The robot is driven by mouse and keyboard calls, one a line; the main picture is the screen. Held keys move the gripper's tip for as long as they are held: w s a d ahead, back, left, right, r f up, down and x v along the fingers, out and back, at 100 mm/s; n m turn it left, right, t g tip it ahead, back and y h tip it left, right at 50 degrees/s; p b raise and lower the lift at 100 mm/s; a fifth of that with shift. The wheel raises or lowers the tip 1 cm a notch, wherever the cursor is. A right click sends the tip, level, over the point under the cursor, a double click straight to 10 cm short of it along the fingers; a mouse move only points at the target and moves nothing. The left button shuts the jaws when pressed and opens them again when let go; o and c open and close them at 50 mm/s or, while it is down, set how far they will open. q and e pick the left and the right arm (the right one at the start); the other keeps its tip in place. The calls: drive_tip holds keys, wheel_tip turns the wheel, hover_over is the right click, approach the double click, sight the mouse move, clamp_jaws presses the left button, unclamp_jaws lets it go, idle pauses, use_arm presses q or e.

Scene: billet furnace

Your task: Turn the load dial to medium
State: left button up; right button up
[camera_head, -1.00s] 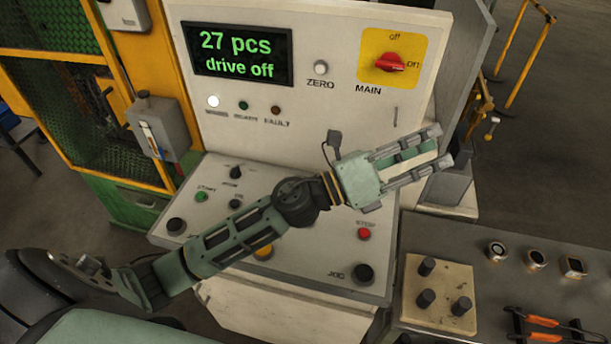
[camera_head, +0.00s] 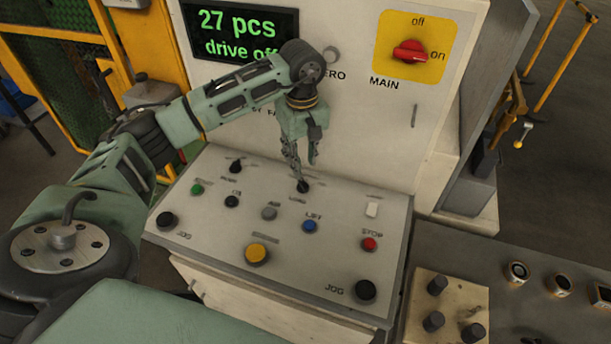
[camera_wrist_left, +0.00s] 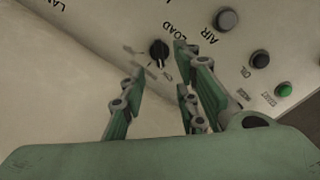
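The load dial (camera_head: 303,187) is a small black knob near the back of the sloped console panel, with its LOAD label in front of it. In the left wrist view the dial (camera_wrist_left: 158,49) has a light pointer mark and faint setting marks around it, too blurred to read. My left gripper (camera_head: 304,170) points down just above the dial. In the left wrist view its green fingers (camera_wrist_left: 160,62) are spread, with the dial between and slightly beyond the tips. I cannot tell whether a finger touches it. My right gripper is out of view.
Close by on the panel are another black dial (camera_head: 235,166), a blue button (camera_head: 309,226), a grey button (camera_head: 269,213), a yellow button (camera_head: 257,253) and a red stop button (camera_head: 369,243). The upright panel with the display (camera_head: 213,30) and red main switch (camera_head: 410,52) rises behind.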

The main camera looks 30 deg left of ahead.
sight(303, 182)
use_arm(q)
wheel_tip(303, 182, down, 6)
drive_tip(key=shift+s+d+f+p, duration=0.1)
drive_tip(key=shift+d+p, duration=0.05)
drive_tip(key=shift+p, duration=1.05)
drive_tip(key=shift+f, duration=0.55)
clamp_jaws()
